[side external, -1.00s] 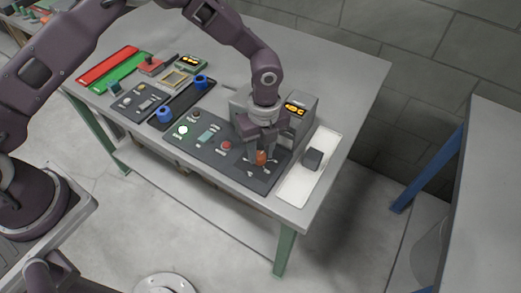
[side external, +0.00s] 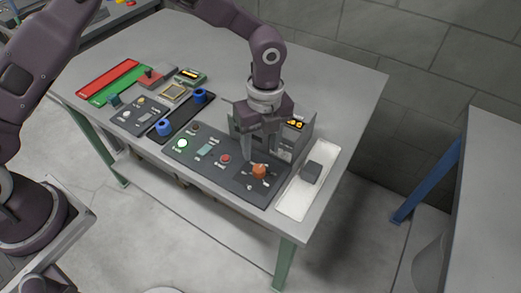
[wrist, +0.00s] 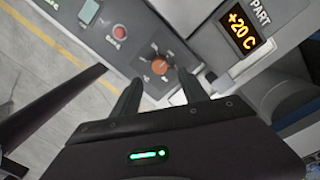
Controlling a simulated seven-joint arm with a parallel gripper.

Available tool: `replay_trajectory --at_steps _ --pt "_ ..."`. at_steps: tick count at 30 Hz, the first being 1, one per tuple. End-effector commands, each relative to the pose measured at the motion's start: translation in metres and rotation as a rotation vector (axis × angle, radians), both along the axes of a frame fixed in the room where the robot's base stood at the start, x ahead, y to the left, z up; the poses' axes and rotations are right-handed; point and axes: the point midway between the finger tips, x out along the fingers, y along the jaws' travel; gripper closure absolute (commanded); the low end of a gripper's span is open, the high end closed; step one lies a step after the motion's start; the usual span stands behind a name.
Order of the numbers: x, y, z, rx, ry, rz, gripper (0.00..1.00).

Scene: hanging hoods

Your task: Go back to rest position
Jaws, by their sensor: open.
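My gripper (side external: 262,143) points down over the right part of the dark control panel (side external: 215,160), apart from the orange knob (side external: 259,171). In the wrist view my gripper's two fingers (wrist: 160,95) are spread with nothing between them. The orange knob (wrist: 161,64) lies beyond the fingertips there, on its dark plate with small marks around it. My gripper partly hides the grey box with the orange display (side external: 296,124).
The display reads "+20 C" (wrist: 243,31) in the wrist view. A white tray (side external: 296,200) with a dark grey block (side external: 312,172) lies right of the panel. Blue cylinders (side external: 164,127), red and green strips (side external: 108,77) lie left. The back of the table is clear.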

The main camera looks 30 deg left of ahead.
Motion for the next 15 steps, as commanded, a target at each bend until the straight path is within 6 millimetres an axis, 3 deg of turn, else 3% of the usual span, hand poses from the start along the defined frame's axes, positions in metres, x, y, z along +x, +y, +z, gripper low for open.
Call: replay_trajectory --at_steps 7,9,11,15 --pt "0.000 0.000 0.000 -0.001 -0.001 0.001 0.48" --pt "0.000 0.004 0.008 0.005 -0.013 0.022 0.48" --pt "-0.001 0.013 0.029 0.018 -0.041 0.087 0.48" --pt "-0.022 0.059 0.113 0.053 -0.167 0.425 0.48"
